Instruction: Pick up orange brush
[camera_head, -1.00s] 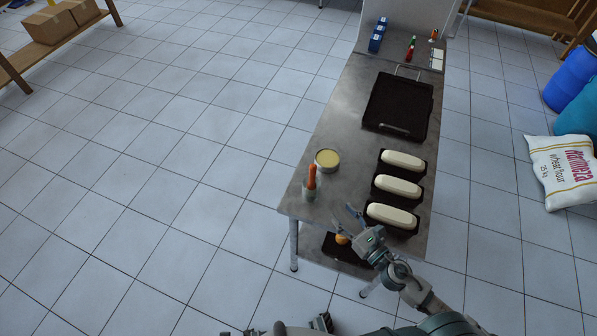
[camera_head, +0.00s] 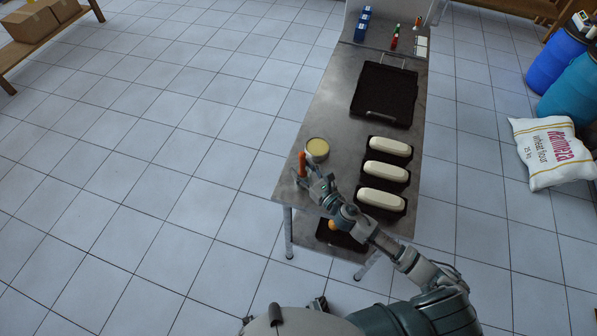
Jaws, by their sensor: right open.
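The orange brush (camera_head: 302,160) stands upright near the front left corner of the steel table (camera_head: 330,115), its lower part hidden by my gripper. My right gripper (camera_head: 307,174) is open, with its fingers right at the brush's handle. I cannot tell whether they touch it or whether the handle lies fully between them. My left gripper is not in view.
A round tin (camera_head: 317,149) with pale yellow contents stands just behind the brush. Several loaf tins with white dough, including this dough (camera_head: 382,199), line the right side. A dark tray (camera_head: 384,95) lies farther back. A flour sack (camera_head: 552,153) lies on the floor.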

